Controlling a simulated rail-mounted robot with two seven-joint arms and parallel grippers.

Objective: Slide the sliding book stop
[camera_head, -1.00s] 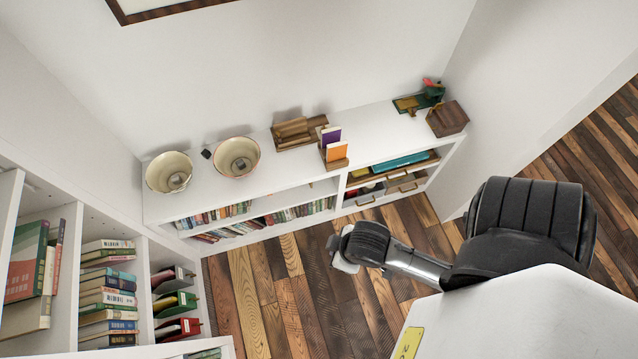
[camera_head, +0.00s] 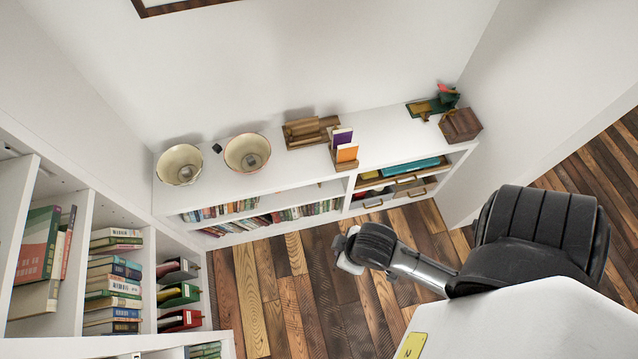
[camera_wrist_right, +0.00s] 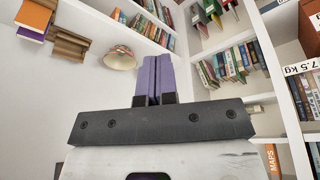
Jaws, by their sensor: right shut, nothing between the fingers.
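No part is clearly recognisable as the sliding book stop. A small upright piece (camera_head: 319,184) at the right end of the upper book row in the low white shelf may be it, but it is too small to tell. A wooden holder with a purple and an orange book (camera_head: 344,152) stands on the shelf top, beside a slatted wooden rack (camera_head: 307,132). My right gripper shows in the right wrist view with its purple fingers (camera_wrist_right: 154,82) shut and empty, apart from the shelves. In the head view its fingers are hidden behind the wrist. My left gripper is out of view.
The low white shelf (camera_head: 290,170) runs along the back wall, with two bowls (camera_head: 180,165) (camera_head: 247,153) on top. A wooden box (camera_head: 460,125) stands at its right end. A tall bookcase (camera_head: 75,250) stands at the left. The plank floor (camera_head: 290,290) is clear.

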